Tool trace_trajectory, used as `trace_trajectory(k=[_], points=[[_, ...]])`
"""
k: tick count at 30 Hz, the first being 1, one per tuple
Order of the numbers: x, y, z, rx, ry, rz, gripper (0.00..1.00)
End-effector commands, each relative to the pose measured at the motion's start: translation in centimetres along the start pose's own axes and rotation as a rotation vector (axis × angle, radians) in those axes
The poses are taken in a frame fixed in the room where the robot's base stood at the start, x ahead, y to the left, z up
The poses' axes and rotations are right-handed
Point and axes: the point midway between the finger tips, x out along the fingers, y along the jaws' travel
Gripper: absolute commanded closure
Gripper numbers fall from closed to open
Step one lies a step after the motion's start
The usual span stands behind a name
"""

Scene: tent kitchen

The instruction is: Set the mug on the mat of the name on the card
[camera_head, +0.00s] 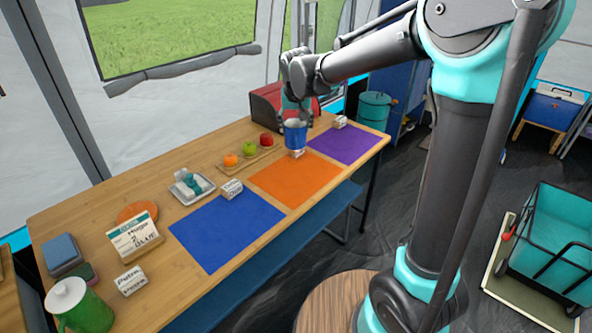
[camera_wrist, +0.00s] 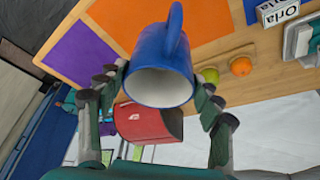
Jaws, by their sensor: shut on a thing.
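The blue mug (camera_head: 295,135) is held upright by my gripper (camera_head: 297,117), above the back edge of the orange mat (camera_head: 290,184). In the wrist view, the mug (camera_wrist: 160,62) sits between the fingers (camera_wrist: 160,95), its white inside showing. The blue mat (camera_head: 226,232) lies left of the orange one; the purple mat (camera_head: 347,145) lies right. A white card (camera_head: 134,236) stands at the left; its handwriting is small, the last word looks like "BLUE". The "Orla" name block (camera_wrist: 281,10) stands at the blue mat's back edge.
Name blocks stand by the orange mat (camera_head: 297,154) and purple mat (camera_head: 340,122). A block reading like "Petra" (camera_head: 132,281) and a green pot (camera_head: 80,305) stand front left. A fruit tray (camera_head: 231,167) and red box (camera_head: 265,103) are at the back. The mats are bare.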

Motion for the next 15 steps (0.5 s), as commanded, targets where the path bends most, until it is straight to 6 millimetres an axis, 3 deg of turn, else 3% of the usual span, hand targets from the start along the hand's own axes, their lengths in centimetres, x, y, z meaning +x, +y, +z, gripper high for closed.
trace_trajectory(k=[9, 15], points=[[7.1, 0.0, 2.8, 0.0, 0.0, 0.0, 0.73], [10.7, 0.0, 4.4, 0.0, 0.0, 0.0, 0.73]])
